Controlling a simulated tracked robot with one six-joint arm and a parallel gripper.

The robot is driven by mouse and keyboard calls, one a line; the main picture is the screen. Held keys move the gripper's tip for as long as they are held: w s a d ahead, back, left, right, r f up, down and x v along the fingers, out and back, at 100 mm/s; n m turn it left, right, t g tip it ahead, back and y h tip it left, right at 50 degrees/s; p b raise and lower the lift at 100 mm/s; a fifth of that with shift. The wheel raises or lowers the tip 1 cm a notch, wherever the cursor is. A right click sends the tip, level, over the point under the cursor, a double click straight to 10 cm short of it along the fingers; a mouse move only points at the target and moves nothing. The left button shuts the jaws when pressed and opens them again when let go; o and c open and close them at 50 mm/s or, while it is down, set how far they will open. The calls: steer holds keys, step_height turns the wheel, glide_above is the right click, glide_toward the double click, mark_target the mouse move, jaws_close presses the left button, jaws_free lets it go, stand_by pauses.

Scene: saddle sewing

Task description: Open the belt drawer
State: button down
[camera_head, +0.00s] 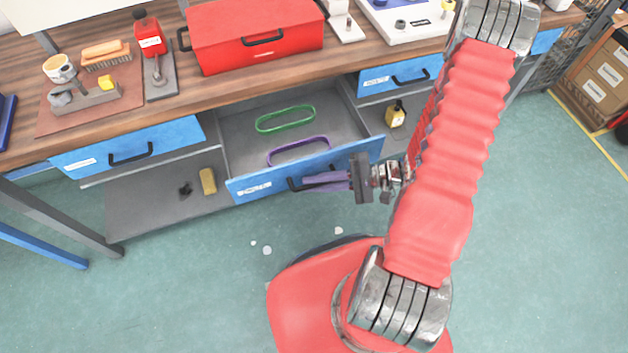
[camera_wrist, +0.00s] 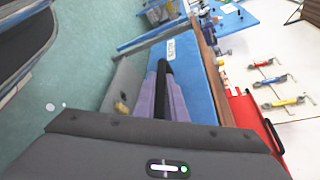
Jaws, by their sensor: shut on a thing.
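The belt drawer (camera_head: 245,187) has a blue front with a white label and a black handle. It stands pulled out from the bench in the head view, with its grey inside showing. A green belt loop (camera_head: 285,119) and a purple belt loop (camera_head: 299,150) lie in it. My gripper (camera_head: 303,184) is at the drawer front, its purple fingers shut on the black handle. In the wrist view the fingers (camera_wrist: 165,101) close around the dark handle bar (camera_wrist: 162,78) before the blue front. Part of the handle is hidden by the fingers.
A closed blue drawer (camera_head: 130,150) is at left and another (camera_head: 400,76) at right. A red toolbox (camera_head: 255,35) stands on the wooden benchtop. A yellow bottle (camera_head: 396,116) stands on the lower shelf. Small pale scraps lie on the open green floor (camera_head: 200,285).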

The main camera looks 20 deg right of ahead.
steer(key=shift+d+f, duration=0.1)
steer(key=shift+d, duration=0.05)
steer(key=c, duration=1.8)
jaws_free()
steer(key=v, duration=1.3)
steer(key=shift+d, duration=0.3)
